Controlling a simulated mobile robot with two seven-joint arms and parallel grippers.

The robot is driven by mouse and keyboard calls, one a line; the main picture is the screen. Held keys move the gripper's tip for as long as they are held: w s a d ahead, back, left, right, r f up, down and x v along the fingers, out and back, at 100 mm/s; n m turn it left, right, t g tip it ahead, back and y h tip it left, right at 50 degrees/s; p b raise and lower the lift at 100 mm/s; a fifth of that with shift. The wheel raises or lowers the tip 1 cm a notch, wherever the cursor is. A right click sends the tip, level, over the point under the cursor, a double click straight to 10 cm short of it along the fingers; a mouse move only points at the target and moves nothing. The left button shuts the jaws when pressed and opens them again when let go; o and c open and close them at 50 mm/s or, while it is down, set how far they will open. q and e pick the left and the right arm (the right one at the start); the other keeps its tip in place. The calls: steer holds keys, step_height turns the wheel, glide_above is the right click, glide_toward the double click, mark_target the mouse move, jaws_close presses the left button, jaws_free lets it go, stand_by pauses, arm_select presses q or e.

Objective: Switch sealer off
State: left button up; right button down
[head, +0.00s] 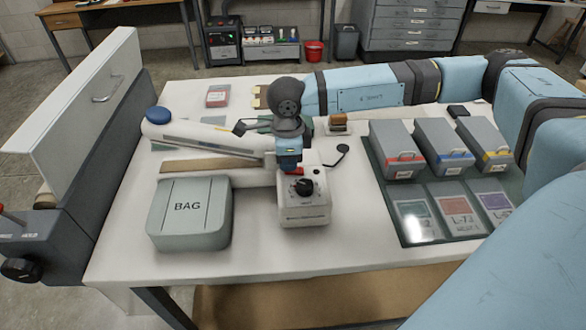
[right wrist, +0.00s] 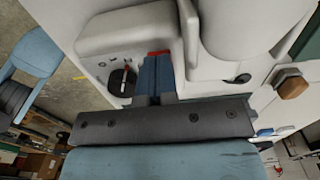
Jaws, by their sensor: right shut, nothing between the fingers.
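The sealer is a white machine with a control box (head: 304,212) at its right end. Its long arm (head: 205,138) reaches left to a blue end knob (head: 157,115). A black dial (head: 303,188) is on the box; in the right wrist view the dial (right wrist: 122,82) has small marks beside it, too small to read surely. My right gripper (head: 289,168) is shut and empty, pointing down just behind the dial. In the right wrist view its fingertips (right wrist: 158,66) are beside the dial, close to a small red part (right wrist: 159,53). I cannot tell whether they touch it. My left gripper is out of view.
A grey BAG box (head: 190,212) stands left of the control box. Right are grey boxes with coloured labels (head: 396,150) on a dark mat (head: 412,240) with sample bags. A stamp (head: 338,124) lies behind the sealer. The white table (head: 330,255) is clear in front.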

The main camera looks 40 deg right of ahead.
steer(key=shift+f+b, duration=0.3)
steer(key=shift+f, duration=0.05)
steer(key=shift+r, duration=0.15)
steer(key=shift+r+p, duration=0.45)
steer(key=shift+r, duration=0.15)
steer(key=shift+r+p, duration=1.2)
steer(key=shift+r, duration=1.6)
